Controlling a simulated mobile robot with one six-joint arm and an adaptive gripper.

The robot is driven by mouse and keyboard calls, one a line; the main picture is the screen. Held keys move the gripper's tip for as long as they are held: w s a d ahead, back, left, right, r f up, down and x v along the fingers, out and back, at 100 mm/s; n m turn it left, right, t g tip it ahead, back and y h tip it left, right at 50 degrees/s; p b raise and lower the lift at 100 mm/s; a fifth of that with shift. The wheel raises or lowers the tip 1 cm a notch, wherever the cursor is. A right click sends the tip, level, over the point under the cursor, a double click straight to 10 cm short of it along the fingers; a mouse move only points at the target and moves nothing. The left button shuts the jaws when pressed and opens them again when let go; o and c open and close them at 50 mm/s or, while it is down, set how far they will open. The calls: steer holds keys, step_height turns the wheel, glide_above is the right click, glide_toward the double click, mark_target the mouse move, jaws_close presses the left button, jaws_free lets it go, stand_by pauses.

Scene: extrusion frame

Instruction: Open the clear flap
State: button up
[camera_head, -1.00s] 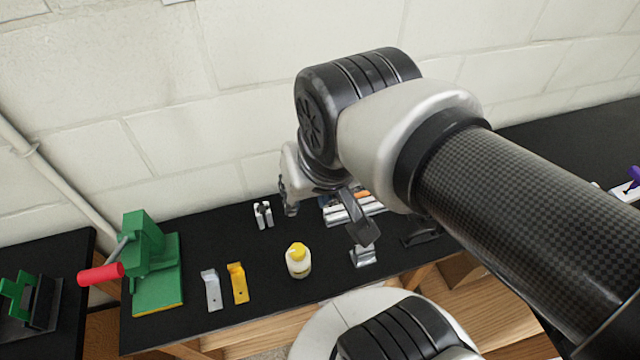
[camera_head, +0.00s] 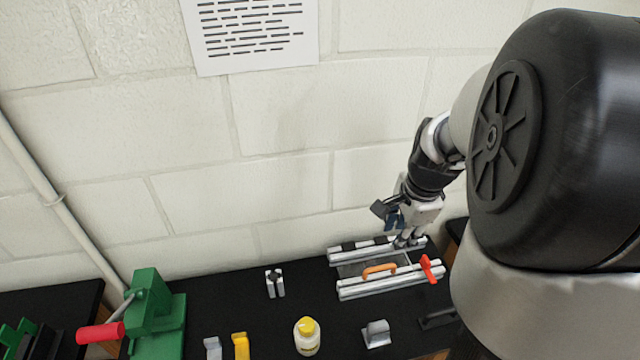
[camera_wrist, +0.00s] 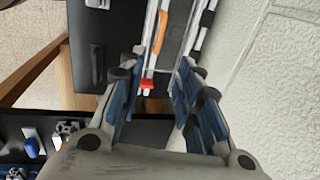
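The extrusion frame (camera_head: 352,292) lies on the black table, with silver rails at front and back. Between the rails is the clear flap (camera_head: 352,270), which appears flat and closed, with an orange handle (camera_head: 380,269) on it. A red latch piece (camera_head: 427,267) stands at the frame's right end. My gripper (camera_head: 408,241) points down at the frame's back right, close to the back rail; I cannot tell if it touches. In the wrist view my gripper (camera_wrist: 155,74) has its fingers apart with nothing held. The red piece (camera_wrist: 147,84) and handle (camera_wrist: 160,28) show between and beyond them.
A yellow-capped bottle (camera_head: 307,337), a silver bracket (camera_head: 376,334) and a small silver part (camera_head: 275,283) stand nearby. A green press (camera_head: 155,318) with a red handle is at left. The wall (camera_head: 280,150) rises close behind the table.

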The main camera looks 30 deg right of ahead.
mark_target(381, 267)
steer(key=w+f+b, duration=0.1)
steer(key=f+b, duration=0.1)
steer(key=f, duration=0.3)
steer(key=w+f+b, duration=0.1)
steer(key=f, duration=0.4)
steer(key=w+f+b, duration=0.1)
steer(key=f+b, duration=0.1)
steer(key=f, duration=0.4)
steer(key=shift+w+d+b, duration=0.1)
steer(key=shift+d+b, duration=0.2)
steer(key=shift+d, duration=0.05)
jaws_close()
